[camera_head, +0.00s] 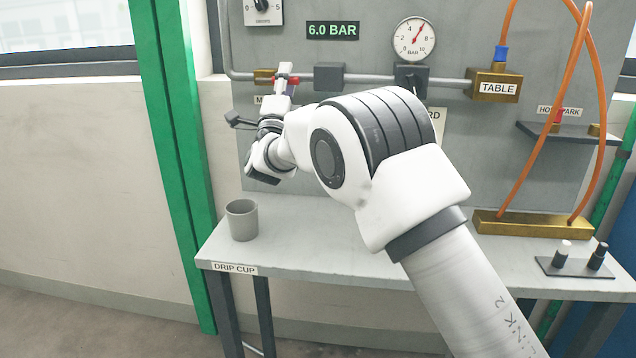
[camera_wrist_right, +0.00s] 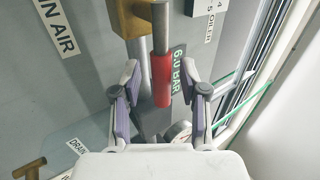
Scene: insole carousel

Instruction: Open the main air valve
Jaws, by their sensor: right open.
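The main air valve has a brass body (camera_head: 263,76) on the grey pipe at the left of the panel, and this body also shows at the top of the right wrist view (camera_wrist_right: 137,17). Its lever has a metal shaft and a red grip (camera_wrist_right: 161,82). My right gripper (camera_head: 286,86) is open at the lever, with its purple-padded fingers on either side of the red grip in the wrist view. I cannot tell whether a finger touches it. In the head view my gripper and arm partly hide the valve and its label. My left gripper is not in view.
A digital display (camera_head: 332,30) reads 6.0 BAR beside a round gauge (camera_head: 414,40). A brass TABLE block (camera_head: 494,85) joins the pipe at right, with orange hoses. A grey drip cup (camera_head: 241,220) stands on the bench (camera_head: 330,262). A green post (camera_head: 172,150) rises at left.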

